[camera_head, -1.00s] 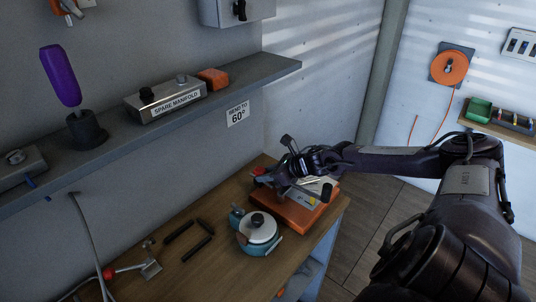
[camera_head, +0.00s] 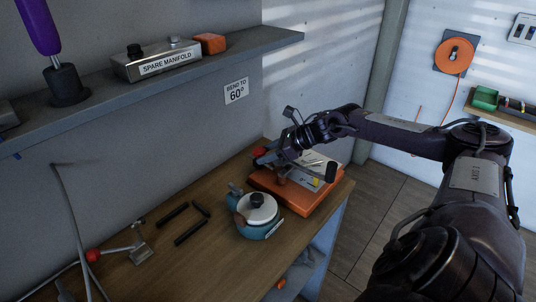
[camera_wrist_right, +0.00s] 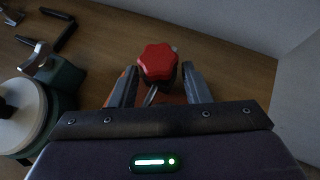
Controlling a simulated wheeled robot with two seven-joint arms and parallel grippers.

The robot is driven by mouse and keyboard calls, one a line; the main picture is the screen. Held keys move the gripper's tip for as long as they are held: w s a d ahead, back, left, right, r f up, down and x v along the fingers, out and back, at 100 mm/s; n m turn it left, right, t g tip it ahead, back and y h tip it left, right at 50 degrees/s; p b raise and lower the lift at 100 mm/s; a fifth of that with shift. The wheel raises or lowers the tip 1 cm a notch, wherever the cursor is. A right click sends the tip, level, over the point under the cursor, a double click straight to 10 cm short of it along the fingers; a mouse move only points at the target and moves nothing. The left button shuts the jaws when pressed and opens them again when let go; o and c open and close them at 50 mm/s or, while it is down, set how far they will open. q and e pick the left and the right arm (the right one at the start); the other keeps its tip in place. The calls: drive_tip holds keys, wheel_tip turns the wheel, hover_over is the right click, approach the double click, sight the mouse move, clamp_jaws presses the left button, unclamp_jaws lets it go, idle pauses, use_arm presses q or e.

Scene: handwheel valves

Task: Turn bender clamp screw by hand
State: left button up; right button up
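The bender is an orange-based device (camera_head: 288,197) at the far right end of the wooden bench. Its clamp screw has a red lobed knob (camera_head: 259,152), which shows at the bender's left side in the head view. In the right wrist view the red knob (camera_wrist_right: 158,62) sits upright between and just beyond the two fingers. My right gripper (camera_head: 264,161) is over the bender, close to the knob. In the right wrist view its fingers (camera_wrist_right: 160,86) are apart, one on each side of the knob's line, with gaps visible. My left gripper is out of view.
A teal and white pot-like device (camera_head: 258,209) stands left of the bender. Several black bars (camera_head: 190,230) and a red-balled lever tool (camera_head: 130,250) lie on the bench (camera_head: 190,265). A shelf with a spare manifold (camera_head: 160,60) runs along the wall above.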

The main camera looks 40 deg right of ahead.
drive_tip(key=shift+o, duration=0.8)
drive_tip(key=p+v, duration=0.3)
drive_tip(key=v, duration=0.1)
drive_tip(key=shift+r, duration=0.15)
drive_tip(key=shift+p+v, duration=0.75)
drive_tip(key=shift+v, duration=0.15)
drive_tip(key=shift+s, duration=0.1)
